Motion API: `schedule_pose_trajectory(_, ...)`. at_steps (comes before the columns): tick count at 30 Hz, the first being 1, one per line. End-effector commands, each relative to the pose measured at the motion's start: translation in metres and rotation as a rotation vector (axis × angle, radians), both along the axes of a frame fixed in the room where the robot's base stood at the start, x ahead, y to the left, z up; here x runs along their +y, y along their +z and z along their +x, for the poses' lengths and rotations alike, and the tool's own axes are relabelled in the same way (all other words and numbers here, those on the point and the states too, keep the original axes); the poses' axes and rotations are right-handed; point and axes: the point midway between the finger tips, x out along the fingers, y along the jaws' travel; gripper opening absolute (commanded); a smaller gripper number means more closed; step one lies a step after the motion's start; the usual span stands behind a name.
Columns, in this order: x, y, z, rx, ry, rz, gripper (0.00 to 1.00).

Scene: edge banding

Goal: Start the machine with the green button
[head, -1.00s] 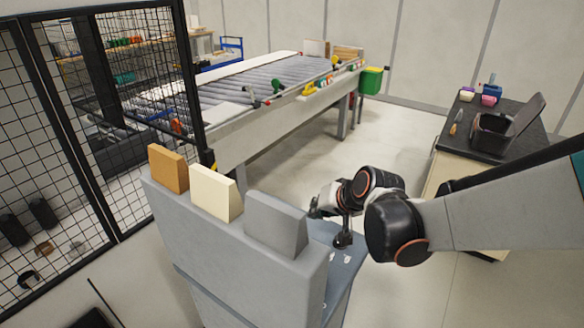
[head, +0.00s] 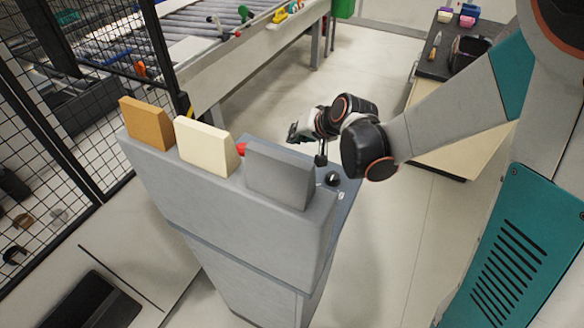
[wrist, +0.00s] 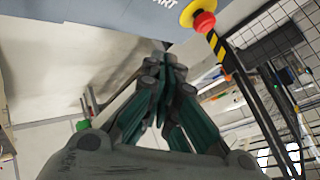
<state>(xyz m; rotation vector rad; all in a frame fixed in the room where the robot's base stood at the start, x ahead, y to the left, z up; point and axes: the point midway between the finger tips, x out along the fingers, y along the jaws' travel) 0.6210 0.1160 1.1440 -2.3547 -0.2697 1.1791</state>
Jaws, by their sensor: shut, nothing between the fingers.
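The machine's grey console (head: 245,235) stands in the middle of the head view, with a blue-grey control panel (head: 348,190) on its far side. The green button is not visible in either view. In the wrist view, part of a label ending in "ART" shows on the panel (wrist: 130,12) at the top edge. A red mushroom button on a yellow base (wrist: 204,21) sits right of it; its red cap (head: 241,149) also shows in the head view. My gripper (head: 293,132) is above the panel side of the console. In the wrist view its fingers (wrist: 168,60) are together and empty.
Orange (head: 147,124), cream (head: 205,146) and grey (head: 279,175) blocks stand along the console's top edge. A black mesh fence (head: 45,90) is at the left. A roller conveyor (head: 215,45) lies behind. A dark-topped bench (head: 435,65) stands at the right; floor between is clear.

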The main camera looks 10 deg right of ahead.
Motion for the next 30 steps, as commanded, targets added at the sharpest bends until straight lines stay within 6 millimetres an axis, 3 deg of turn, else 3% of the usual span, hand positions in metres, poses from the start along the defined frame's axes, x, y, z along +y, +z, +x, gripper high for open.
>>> schedule_pose_trajectory(18, 0.0, -0.076, 0.0, 0.0, 0.0, 0.0, 0.0)
schedule_pose_trajectory(30, 0.0, -0.082, 0.0, 0.0, 0.0, 0.0, 0.0)
